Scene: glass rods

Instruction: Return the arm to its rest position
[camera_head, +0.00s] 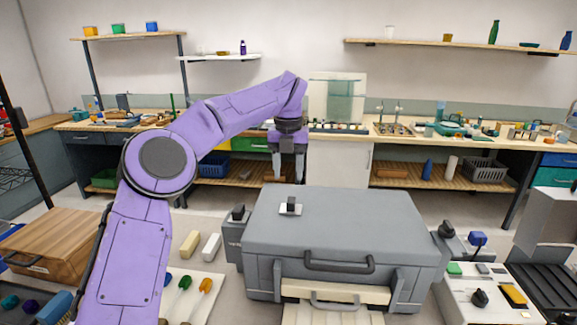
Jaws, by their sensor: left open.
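My left arm (164,158) is purple and rises from the lower left, bending over to the right. My left gripper (288,178) points down at the far side of a large grey lidded box (330,230), above or just behind its back edge; I cannot tell the exact depth. Its fingers are small and dark at the tips, and no object shows between them. My right gripper is not in view. The grey box is closed, with a dark handle (339,264) on its front.
A wooden box (60,245) stands at the left. A pale board (200,298) with coloured-handled tools lies beside my arm. A white panel (480,300) with knobs stands at the right. Cluttered benches (395,131) line the back wall. The air above the grey box's right side is clear.

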